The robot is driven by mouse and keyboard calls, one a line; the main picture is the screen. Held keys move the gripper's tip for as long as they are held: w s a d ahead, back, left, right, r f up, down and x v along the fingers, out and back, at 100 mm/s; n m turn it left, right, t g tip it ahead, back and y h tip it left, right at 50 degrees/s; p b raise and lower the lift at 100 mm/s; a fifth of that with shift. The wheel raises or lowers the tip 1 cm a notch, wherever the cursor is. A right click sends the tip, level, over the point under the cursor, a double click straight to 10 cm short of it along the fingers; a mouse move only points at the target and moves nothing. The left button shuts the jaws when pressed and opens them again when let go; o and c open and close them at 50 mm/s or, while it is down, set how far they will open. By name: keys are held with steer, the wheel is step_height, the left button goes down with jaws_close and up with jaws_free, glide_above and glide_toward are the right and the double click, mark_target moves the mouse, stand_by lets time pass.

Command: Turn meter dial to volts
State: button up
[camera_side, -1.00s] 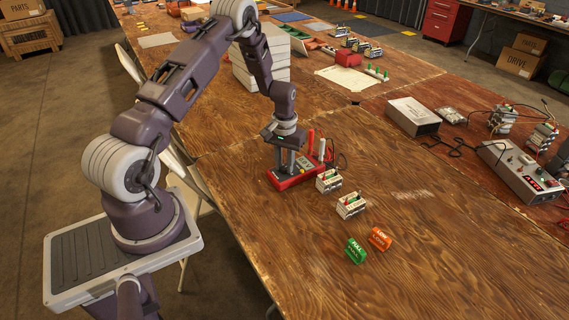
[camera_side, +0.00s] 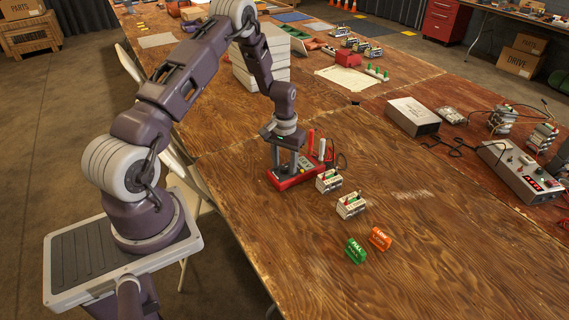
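Two small battery packs (camera_side: 328,181) (camera_side: 351,205) stand right of the meter. A green FULL tag (camera_side: 355,251) and an orange tag (camera_side: 380,239) sit nearer the front. A grey power supply (camera_side: 521,171) is at the right. The front right of the table is clear.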

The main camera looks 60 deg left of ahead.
mark_target(285, 167)
steer(key=shift+r, duration=0.1)
step_height(285, 167, up, 7)
steer(key=shift+f, duration=0.1)
stand_by(0.3)
